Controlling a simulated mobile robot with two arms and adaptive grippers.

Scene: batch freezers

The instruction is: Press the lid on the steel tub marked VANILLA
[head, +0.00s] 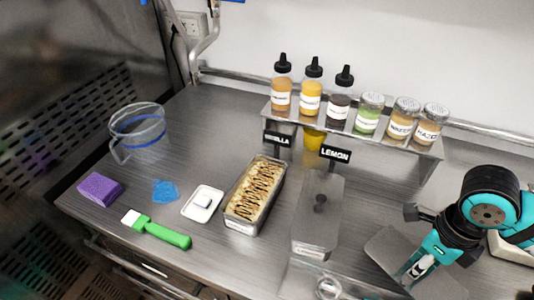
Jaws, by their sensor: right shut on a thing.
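The steel tub marked VANILLA (232,222) stands open in the middle of the counter, filled with pale gelato (257,188) with dark streaks. The partly hidden VANILLA sign (277,139) is behind it. To its right, a tub at the LEMON sign (335,153) has a grey lid with a dark knob (320,200). My right gripper (420,268) is at the lower right, shut on a flat grey lid (387,250), which is tilted and apart from the VANILLA tub. The gripper hides the grip point on the lid. My left gripper is out of view.
A shelf (390,142) with squeeze bottles (310,98) and jars (400,122) stands behind the tubs. On the left are a clear pitcher (145,133), a purple sponge (100,188), a blue crumpled item (165,192), a white dish (196,214) and a green-handled tool (167,235).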

